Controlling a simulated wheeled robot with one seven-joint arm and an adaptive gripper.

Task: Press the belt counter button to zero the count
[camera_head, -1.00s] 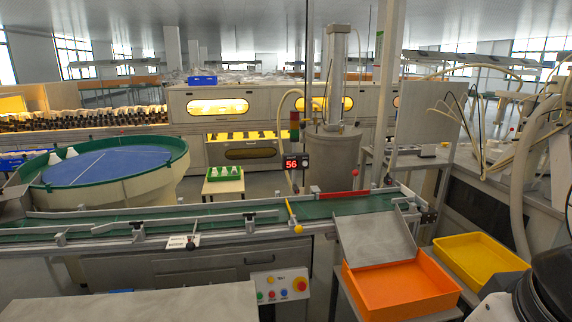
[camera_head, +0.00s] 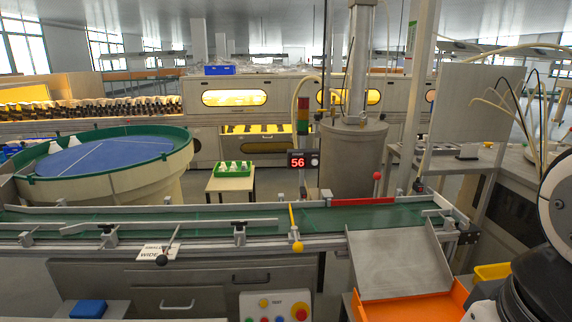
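The belt counter (camera_head: 298,161) is a small dark box on a post behind the belt, near the middle of the view. Its red display reads 56. A small pale round button (camera_head: 314,161) seems to sit at the right end of its face. The conveyor belt (camera_head: 180,222) is green and runs across the view in front of the counter. My gripper is not in view; only black and white parts of my arm show at the lower right.
A metal chute (camera_head: 398,262) and orange tray (camera_head: 420,306) stand at the front right. A control panel (camera_head: 275,306) with coloured buttons is below the belt. A yellow-handled lever (camera_head: 293,225) rises at the belt's front rail. A round blue-topped table (camera_head: 100,158) stands left.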

